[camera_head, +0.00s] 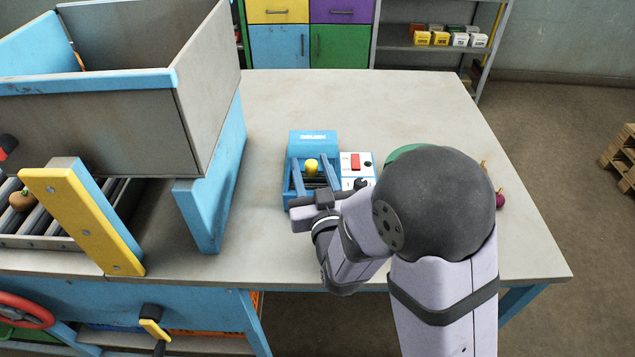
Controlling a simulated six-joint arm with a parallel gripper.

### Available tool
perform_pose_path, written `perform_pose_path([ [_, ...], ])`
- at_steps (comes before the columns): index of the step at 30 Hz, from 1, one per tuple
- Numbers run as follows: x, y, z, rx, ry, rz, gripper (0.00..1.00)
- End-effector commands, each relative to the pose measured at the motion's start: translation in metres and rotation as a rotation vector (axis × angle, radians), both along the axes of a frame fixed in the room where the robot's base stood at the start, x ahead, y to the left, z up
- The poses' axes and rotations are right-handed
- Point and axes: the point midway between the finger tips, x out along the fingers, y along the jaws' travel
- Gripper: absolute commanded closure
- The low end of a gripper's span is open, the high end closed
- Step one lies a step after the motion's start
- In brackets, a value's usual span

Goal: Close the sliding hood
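A small blue machine (296,165) stands on the table, with a blue top piece (313,137) at its back that bears lettering too small to read surely. A yellow knob (311,166) stands up in the middle, above an open slotted part. A white panel (358,158) with a red switch is on its right side. I cannot tell for sure which part is the sliding hood. My gripper (326,199) is at the machine's front edge, in front of the yellow knob, and hides part of the front. Whether it touches the machine or how far its fingers are apart is unclear.
A large grey and blue hopper (95,122) stands at left above rollers (50,222), with a yellow-faced post (80,215). A green round thing (404,151) and a magenta one (501,199) are partly behind my arm. The table (380,100) is clear behind the machine.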

Motion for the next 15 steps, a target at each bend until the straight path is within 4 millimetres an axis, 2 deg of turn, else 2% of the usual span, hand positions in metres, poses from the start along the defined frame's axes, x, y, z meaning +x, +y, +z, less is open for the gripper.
perform_pose_path([
  [15, -0.020, -0.004, 0.006, -0.004, 0.006, 0.002, 0.60],
])
